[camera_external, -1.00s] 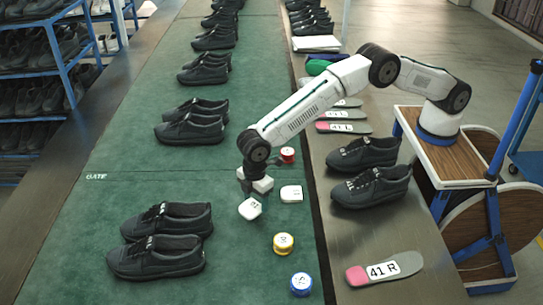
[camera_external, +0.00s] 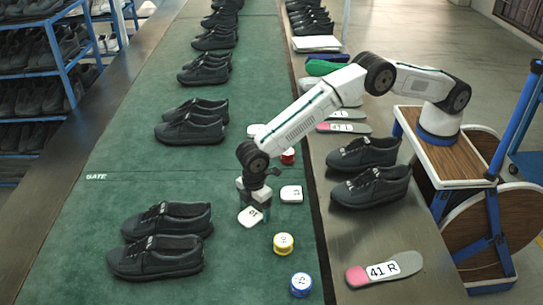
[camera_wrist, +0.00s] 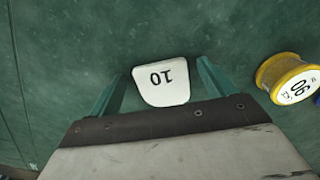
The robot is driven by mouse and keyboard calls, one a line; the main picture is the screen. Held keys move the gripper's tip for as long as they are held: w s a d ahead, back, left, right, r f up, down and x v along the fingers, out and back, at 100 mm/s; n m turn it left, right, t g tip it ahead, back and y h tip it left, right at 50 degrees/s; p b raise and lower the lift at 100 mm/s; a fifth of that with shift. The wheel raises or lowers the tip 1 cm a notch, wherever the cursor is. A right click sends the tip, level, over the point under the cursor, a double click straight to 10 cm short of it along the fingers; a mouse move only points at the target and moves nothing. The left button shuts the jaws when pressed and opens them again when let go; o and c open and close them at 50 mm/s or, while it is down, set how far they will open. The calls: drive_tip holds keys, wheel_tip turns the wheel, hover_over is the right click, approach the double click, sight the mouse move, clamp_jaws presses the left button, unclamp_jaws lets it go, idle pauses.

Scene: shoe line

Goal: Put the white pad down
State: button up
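A white pad (camera_external: 250,217) marked 10 lies on the green belt (camera_external: 235,275) below my gripper (camera_external: 254,207). In the wrist view the white pad (camera_wrist: 162,88) sits between the two green fingers of my gripper (camera_wrist: 163,72), with a narrow strip of green showing on each side of it. The fingers look open and apart from the pad. A second white pad (camera_external: 291,193) lies just right of my gripper. A third white pad (camera_external: 257,130) lies farther back, partly hidden by my arm.
A yellow tin (camera_external: 283,243), also at right in the wrist view (camera_wrist: 292,80), and a blue tin (camera_external: 300,284) stand nearer the camera. A red tin (camera_external: 288,157) is behind my arm. Black shoes (camera_external: 160,255) are at left. An insole (camera_external: 385,268) lies on the side bench.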

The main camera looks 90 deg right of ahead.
sight(255, 212)
wheel_tip(255, 212, up, 12)
drive_tip(key=shift+r, duration=0.15)
idle(0.4)
drive_tip(key=shift+r, duration=0.1)
